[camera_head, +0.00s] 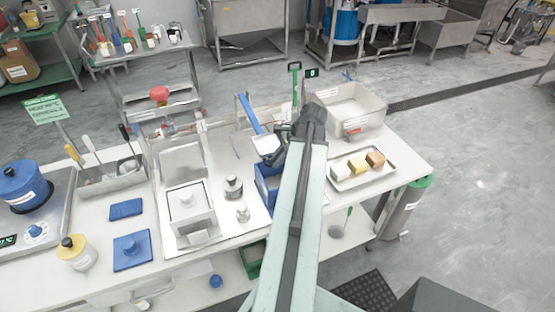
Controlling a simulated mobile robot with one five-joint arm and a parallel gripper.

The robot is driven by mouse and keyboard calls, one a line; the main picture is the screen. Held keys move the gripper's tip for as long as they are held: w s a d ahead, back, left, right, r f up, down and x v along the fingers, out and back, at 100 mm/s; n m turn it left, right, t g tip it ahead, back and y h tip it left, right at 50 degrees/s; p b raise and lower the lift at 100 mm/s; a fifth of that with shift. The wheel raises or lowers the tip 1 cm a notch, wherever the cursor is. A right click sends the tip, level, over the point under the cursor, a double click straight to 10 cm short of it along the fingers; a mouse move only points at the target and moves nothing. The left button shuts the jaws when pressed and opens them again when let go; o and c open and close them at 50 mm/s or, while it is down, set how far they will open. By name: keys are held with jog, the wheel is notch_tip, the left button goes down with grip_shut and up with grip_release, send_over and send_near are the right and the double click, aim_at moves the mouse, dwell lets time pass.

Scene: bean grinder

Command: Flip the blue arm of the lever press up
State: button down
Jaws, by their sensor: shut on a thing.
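The blue arm (250,115) of the lever press slants from upper left down to the right, with a pale, label-like patch at its lower end. A thin metal upright (239,108) of the press shows beside its upper end. My gripper (274,156) is at the lower end of the blue arm and is shut on it. The fingertips are small and dark here, and my own arm covers part of the press and the table behind it.
A blue bin (262,188) stands just below my gripper. To the right are a tray (345,181) with several coloured blocks and a grey tub (352,124). A white boxy device (187,213) and small metal weights (233,188) stand to the left.

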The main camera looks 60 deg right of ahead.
jog(key=shift+s+f, duration=0.1)
dwell(0.4)
jog(key=w+d+r+p, duration=0.2)
jog(key=r+p, duration=0.8)
jog(key=w+d+r+p, duration=0.2)
jog(key=w+r+p, duration=0.1)
jog(key=r+p, duration=0.7)
jog(key=w+d+r+p, duration=0.2)
jog(key=w+r+p, duration=0.1)
jog(key=r+p, duration=0.6)
jog(key=shift+w+r+p, duration=0.15)
jog(key=shift+r+p, duration=0.25)
jog(key=shift+r, duration=0.2)
